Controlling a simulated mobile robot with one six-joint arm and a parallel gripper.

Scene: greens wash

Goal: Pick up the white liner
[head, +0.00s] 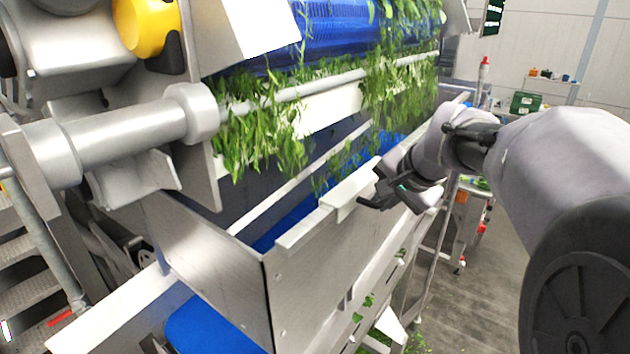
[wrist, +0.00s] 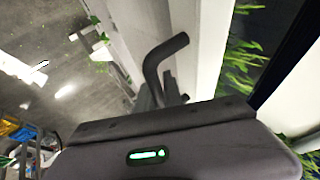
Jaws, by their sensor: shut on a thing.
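The white liner (head: 350,190) is a pale bent plate over the top edge of the steel side wall of the conveyor, near the middle of the head view. My gripper (head: 371,192) comes in from the right and meets the liner at its right end. It is shut on the liner; the exact contact is partly hidden by the dark fingers. In the wrist view a bent black finger of my gripper (wrist: 168,68) lies against a pale surface, and I cannot tell there where the liner ends.
The steel side wall (head: 215,265) stands in front of a blue belt (head: 290,220). Leafy greens (head: 260,125) hang over a roller bar above it. A large grey shaft (head: 125,130) is at left. Open floor (head: 490,300) lies at right.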

